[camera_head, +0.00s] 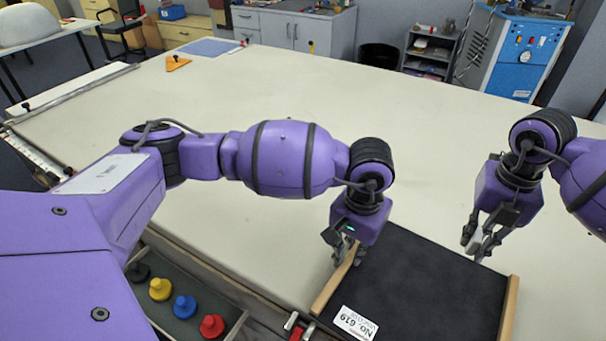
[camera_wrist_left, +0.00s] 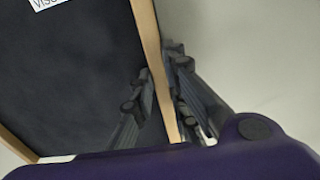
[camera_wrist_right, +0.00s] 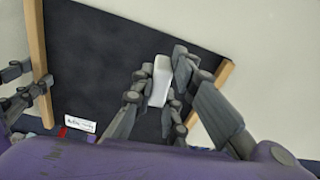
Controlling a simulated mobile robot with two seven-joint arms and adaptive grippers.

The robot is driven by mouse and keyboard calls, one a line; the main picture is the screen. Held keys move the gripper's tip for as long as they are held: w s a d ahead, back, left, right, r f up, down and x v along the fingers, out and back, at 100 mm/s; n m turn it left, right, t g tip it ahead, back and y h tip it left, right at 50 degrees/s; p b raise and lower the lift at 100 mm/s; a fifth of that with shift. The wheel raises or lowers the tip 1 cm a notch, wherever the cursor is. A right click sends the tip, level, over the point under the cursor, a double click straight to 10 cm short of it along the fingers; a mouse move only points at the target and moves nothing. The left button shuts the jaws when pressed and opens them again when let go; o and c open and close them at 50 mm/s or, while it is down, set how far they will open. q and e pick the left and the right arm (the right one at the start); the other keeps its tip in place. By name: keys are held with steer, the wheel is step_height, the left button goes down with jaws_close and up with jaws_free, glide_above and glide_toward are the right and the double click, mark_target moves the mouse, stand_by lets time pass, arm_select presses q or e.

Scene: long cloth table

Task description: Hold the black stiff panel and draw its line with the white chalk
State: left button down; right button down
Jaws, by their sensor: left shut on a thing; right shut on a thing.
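The black panel (camera_head: 425,285) lies on the cloth table, with pale wooden strips along its left and right edges and a white label (camera_head: 357,322) reading "No. 619". My left gripper (camera_head: 346,254) is shut on the left wooden strip; in the left wrist view the strip (camera_wrist_left: 150,45) runs between its fingers. My right gripper (camera_head: 481,240) is shut on the white chalk (camera_wrist_right: 160,80), over the panel's far right part. In the head view the fingers mostly hide the chalk. I cannot tell whether its tip touches the panel.
A tray with black, yellow, blue and red knobbed pieces (camera_head: 184,306) sits by the table's near edge. A red object (camera_head: 294,326) is left of the panel. An orange triangle (camera_head: 178,63) and blue mat (camera_head: 208,46) lie far off. The table's middle (camera_head: 300,90) is clear.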

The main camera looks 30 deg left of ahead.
mark_target(439, 321)
steer(key=shift+f+m, duration=0.1)
steer(key=shift+m, duration=0.6)
steer(key=shift+f, duration=2.9)
steer(key=shift+f, duration=0.5)
steer(key=shift+s+r, duration=0.1)
steer(key=shift+s, duration=0.9)
steer(key=shift+a, duration=0.1)
steer(key=shift+s+a, duration=0.2)
steer(key=shift+s, duration=1.35)
steer(key=shift+s+a, duration=0.15)
steer(key=shift+s, duration=1.35)
steer(key=shift+s, duration=0.15)
steer(key=shift+s+a, duration=0.2)
steer(key=shift+s, duration=1.25)
steer(key=shift+s+a, duration=0.15)
steer(key=shift+s, duration=1.25)
